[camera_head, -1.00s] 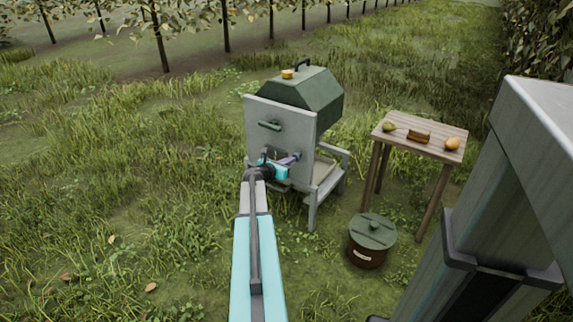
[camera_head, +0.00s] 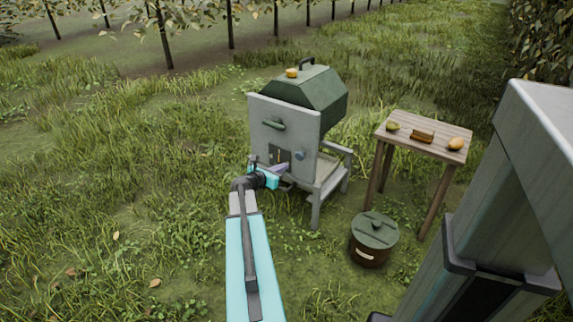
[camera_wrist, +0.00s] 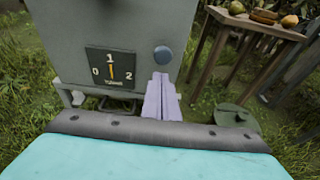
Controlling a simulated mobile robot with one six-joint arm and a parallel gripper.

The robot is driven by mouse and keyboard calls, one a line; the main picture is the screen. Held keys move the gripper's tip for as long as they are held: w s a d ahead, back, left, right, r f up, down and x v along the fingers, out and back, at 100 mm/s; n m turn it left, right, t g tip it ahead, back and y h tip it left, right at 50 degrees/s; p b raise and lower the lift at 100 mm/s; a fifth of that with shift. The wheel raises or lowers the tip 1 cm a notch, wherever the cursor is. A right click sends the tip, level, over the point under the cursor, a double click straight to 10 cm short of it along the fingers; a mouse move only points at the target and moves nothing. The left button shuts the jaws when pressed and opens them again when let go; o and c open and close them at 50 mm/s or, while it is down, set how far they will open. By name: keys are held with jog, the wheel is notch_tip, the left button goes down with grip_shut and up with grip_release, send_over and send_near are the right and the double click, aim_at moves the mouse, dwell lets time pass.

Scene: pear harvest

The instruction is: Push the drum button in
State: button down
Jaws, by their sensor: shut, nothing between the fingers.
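The drum button is a round blue button (camera_wrist: 162,56) on the grey front panel of the green-topped machine (camera_wrist: 110,20). In the head view the button (camera_head: 300,155) shows small, right of a dark dial plate. I cannot tell how far it stands out. My gripper (camera_wrist: 162,78) is shut and empty, its pale purple fingers together. In the wrist view its tips lie just below the button in the picture, with the button uncovered. In the head view my gripper (camera_head: 287,166) is in front of the panel, left of and below the button; the gap is unclear.
A dial plate (camera_wrist: 111,67) left of the button has an orange pointer toward 1, between 0 and 2. A wooden table (camera_head: 425,133) with fruit and a brown object stands right. A lidded brown pot (camera_head: 372,240) sits on the grass below. Open grass lies left.

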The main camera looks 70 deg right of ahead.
jog(key=p+v, duration=0.1)
jog(key=v, duration=0.4)
jog(key=shift+w+a+r, duration=0.1)
jog(key=shift+a, duration=0.25)
